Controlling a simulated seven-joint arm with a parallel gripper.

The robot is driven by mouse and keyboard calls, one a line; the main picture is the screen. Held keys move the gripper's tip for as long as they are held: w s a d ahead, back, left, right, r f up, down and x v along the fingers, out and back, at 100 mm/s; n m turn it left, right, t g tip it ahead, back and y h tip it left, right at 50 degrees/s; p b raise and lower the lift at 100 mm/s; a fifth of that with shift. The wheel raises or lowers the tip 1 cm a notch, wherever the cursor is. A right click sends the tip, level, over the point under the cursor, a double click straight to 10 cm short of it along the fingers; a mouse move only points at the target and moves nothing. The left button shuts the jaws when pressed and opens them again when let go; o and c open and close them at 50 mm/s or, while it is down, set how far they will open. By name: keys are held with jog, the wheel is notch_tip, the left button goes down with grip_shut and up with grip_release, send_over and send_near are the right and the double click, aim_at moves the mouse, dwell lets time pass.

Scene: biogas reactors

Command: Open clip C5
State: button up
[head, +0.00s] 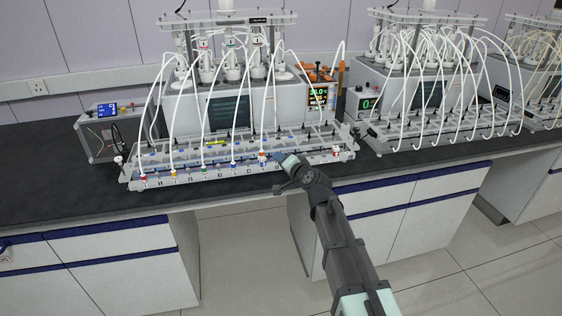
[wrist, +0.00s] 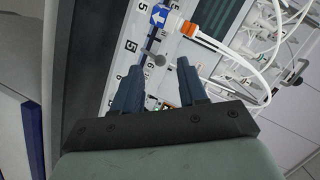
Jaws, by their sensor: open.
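My gripper (head: 281,156) is at the front right part of the white reactor rack (head: 205,180) in the head view. In the wrist view my gripper (wrist: 158,66) is open, its two dark fingers apart. A small grey round-headed part (wrist: 160,60) shows between the fingertips; I cannot tell whether they touch it. Just beyond is a blue piece with a white arrow (wrist: 158,14), near an orange connector (wrist: 188,29) with a white tube. The number 5 is printed beside them on the white rail. No label reading C5 is legible, so which part is clip C5 is unclear.
White tubes arch over the rack from the bottles (head: 230,68) behind. A grey control box (head: 103,130) stands at left. A second tubed reactor unit (head: 425,125) stands at right. The dark bench (head: 50,190) is clear at front left.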

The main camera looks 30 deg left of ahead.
jog(key=v, duration=1.1)
jog(key=shift+s+d, duration=0.2)
jog(key=shift+d, duration=0.1)
jog(key=shift+r, duration=0.1)
